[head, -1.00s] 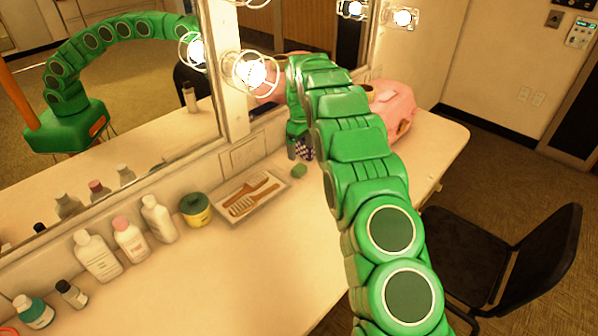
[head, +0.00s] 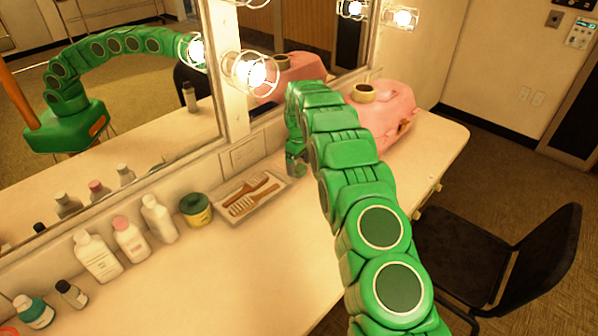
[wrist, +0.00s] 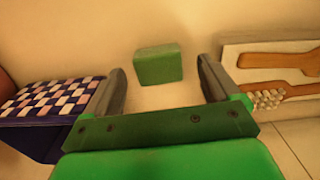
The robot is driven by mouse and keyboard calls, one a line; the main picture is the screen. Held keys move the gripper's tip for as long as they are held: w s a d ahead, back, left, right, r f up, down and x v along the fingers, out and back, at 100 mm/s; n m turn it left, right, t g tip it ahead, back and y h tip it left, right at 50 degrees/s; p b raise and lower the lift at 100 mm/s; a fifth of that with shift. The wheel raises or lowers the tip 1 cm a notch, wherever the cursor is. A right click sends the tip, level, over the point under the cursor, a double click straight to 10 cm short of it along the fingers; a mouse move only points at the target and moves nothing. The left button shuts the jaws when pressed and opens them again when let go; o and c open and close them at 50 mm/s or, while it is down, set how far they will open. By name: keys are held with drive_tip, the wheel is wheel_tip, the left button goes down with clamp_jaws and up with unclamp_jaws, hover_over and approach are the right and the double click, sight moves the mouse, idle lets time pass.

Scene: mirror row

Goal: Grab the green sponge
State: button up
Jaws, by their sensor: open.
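The green sponge (wrist: 158,66) is a small block on the pale counter in the wrist view. It shows between the two grey fingers, just past their tips, with bare counter on both sides of it. My gripper (wrist: 160,72) is open and empty, its fingers apart from the sponge. In the head view my gripper (head: 296,163) is low over the counter near the mirror wall, and the sponge is hidden there.
A checkered-top blue box (wrist: 50,102) stands close to the left finger. A tray (wrist: 232,50) with wooden combs lies close on the right. A pink case (head: 395,105) with a roll (head: 363,93) on it stands beyond my arm. Bottles (head: 96,256) line the mirror.

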drive_tip(key=shift+f, duration=0.45)
drive_tip(key=shift+c, duration=0.3)
drive_tip(key=c, duration=1.1)
drive_tip(key=shift+o, duration=0.2)
drive_tip(key=shift+r, duration=0.1)
